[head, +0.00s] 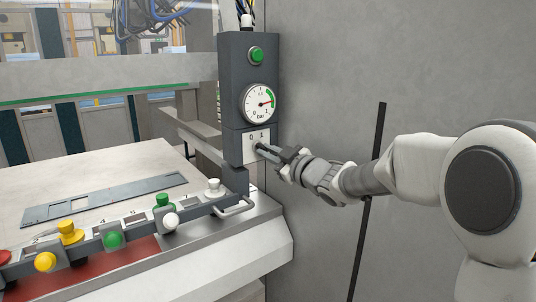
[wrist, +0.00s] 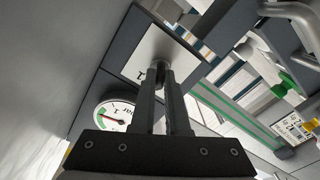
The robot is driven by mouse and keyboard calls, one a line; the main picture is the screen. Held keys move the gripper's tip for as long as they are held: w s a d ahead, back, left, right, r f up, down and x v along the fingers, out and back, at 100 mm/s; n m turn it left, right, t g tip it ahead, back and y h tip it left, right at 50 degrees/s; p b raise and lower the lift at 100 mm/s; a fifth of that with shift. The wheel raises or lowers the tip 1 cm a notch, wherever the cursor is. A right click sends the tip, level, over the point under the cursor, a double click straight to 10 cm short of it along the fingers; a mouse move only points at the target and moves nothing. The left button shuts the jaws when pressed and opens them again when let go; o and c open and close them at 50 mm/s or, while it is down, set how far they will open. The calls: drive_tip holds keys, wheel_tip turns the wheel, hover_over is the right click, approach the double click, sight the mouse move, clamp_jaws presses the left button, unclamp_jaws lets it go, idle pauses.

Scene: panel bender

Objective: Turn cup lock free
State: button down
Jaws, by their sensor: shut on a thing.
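The cup lock (wrist: 156,68) is a small dark round part on a white plate (head: 256,146) marked 0 and 1, low on a dark grey control column (head: 233,85). In the wrist view the same plate (wrist: 158,42) lies behind my fingertips. My gripper (head: 261,149) reaches in from the right and is shut on the lock; in the wrist view its two fingers (wrist: 160,75) stand on either side of it. The fingers hide most of the lock, so I cannot tell which mark it points to.
Above the plate are a round pressure gauge (head: 260,103) and a green button (head: 257,55). Below left, a rail carries several coloured knobs, among them a green one (head: 113,240), and a metal handle (head: 234,207). A flat metal panel (head: 105,199) lies on the table. A grey wall stands right.

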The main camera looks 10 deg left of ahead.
drive_tip(key=c, duration=0.9)
unclamp_jaws()
drive_tip(key=shift+s+d, duration=0.1)
drive_tip(key=p+v, duration=0.1)
drive_tip(key=v, duration=1.6)
drive_tip(key=shift+s, duration=0.1)
drive_tip(key=shift+s, duration=0.1)
